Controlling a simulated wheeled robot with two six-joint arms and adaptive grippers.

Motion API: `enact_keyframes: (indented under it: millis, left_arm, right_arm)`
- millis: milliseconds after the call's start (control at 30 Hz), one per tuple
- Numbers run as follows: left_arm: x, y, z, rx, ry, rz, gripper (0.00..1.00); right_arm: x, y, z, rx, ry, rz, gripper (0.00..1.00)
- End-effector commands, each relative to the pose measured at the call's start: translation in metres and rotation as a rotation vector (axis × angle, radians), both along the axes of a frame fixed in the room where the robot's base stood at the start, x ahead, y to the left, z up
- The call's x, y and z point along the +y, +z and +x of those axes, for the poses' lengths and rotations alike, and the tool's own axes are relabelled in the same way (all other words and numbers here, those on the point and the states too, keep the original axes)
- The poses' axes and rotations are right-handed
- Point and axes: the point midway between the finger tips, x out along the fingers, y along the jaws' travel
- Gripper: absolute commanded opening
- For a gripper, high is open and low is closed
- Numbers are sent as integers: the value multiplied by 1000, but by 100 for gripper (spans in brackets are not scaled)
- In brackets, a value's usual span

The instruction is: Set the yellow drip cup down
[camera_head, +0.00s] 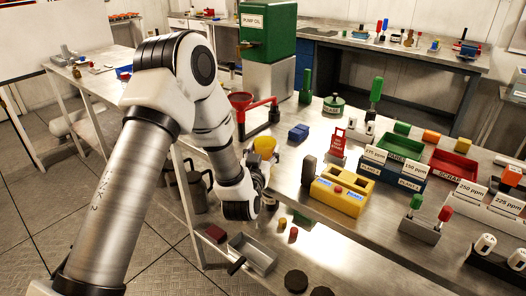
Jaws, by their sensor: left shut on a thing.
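The yellow drip cup (264,145) shows at the left edge of the steel bench, just in front of the red stand. My left gripper (262,162) is shut on the cup, with the arm reaching in from the left. The wrist hides much of the fingers and the cup's lower part. I cannot tell whether the cup touches the bench. My right gripper is not in view.
A red funnel stand (258,108) is close behind the cup. A green PUMP OIL tank (267,30) stands at the back. A yellow two-hole block (340,192) and a blue block (298,132) are to the right. Bare bench (288,165) lies between.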

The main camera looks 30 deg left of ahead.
Motion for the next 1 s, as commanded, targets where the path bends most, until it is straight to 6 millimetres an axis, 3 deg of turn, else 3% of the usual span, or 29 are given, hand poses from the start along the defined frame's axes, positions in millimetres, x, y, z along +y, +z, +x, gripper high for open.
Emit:
enact_keyframes:
  millis: [167,200,233,267,667,967,1000]
  left_arm:
    - [0,-6,0,0,0,0,26]
    - [0,-4,0,0,0,0,71]
    - [0,-4,0,0,0,0,82]
    - [0,-4,0,0,0,0,85]
    - [-3,-4,-7,1,1,0,85]
    - [-18,-7,-62,3,0,-1,85]
    - [-20,-7,-68,3,0,-1,89]
  right_arm:
    - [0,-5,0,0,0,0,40]
    - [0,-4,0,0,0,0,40]
    - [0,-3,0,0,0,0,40]
    - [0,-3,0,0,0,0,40]
    - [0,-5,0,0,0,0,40]
    - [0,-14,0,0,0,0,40]
    - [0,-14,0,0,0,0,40]
